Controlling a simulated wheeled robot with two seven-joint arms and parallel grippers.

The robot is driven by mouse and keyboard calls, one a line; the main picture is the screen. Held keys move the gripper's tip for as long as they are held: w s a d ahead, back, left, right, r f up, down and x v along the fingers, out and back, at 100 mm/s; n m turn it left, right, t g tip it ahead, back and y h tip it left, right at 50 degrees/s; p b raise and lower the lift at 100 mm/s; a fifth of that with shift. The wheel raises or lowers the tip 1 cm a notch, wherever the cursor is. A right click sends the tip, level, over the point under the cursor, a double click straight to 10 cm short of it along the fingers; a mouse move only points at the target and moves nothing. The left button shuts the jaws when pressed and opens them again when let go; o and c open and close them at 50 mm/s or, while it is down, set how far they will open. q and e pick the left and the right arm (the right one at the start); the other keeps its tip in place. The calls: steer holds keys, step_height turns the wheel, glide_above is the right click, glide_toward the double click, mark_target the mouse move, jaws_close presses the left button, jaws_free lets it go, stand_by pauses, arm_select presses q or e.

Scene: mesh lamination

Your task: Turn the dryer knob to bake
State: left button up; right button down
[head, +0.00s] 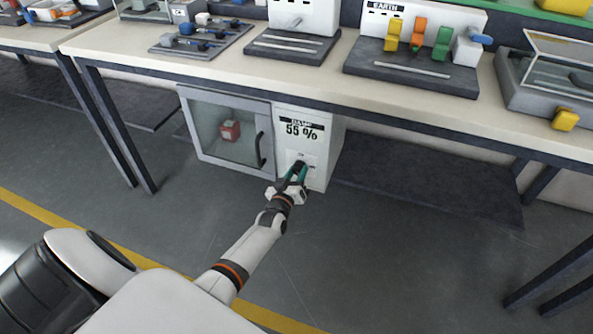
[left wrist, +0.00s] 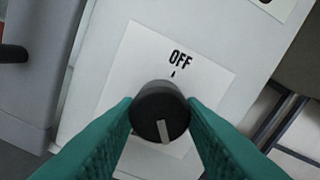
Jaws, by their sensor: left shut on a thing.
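The dryer (head: 322,128) is a white cabinet under the workbench, with a glass door on its left and a panel reading "55 %". My left gripper (head: 298,174) is at the lower part of this panel. In the left wrist view its two teal fingers are shut on a round black knob (left wrist: 159,98), one on each side. The knob has a white pointer mark on its face, at the side away from the "OFF" label. The "OFF" label (left wrist: 180,58) and a small tick are on a white plate (left wrist: 130,60). No bake label is readable. My right gripper is not in view.
The workbench top (head: 200,68) runs above, carrying several devices. Table legs stand left and right. The floor in front of the dryer is clear.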

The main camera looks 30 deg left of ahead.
arm_select(q)
steer(key=m+p, duration=0.1)
steer(key=m, duration=0.2)
steer(key=shift+m, duration=0.3)
steer(key=shift+f+m, duration=0.1)
steer(key=shift+m, duration=1.8)
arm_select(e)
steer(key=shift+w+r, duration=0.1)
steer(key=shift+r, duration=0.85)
arm_select(q)
steer(key=shift+p, duration=0.3)
steer(key=o, duration=1)
steer(key=shift+s, duration=0.25)
steer(key=p+v, duration=0.3)
steer(key=v, duration=0.8)
steer(key=shift+s+d, duration=0.15)
steer(key=shift+s, duration=0.15)
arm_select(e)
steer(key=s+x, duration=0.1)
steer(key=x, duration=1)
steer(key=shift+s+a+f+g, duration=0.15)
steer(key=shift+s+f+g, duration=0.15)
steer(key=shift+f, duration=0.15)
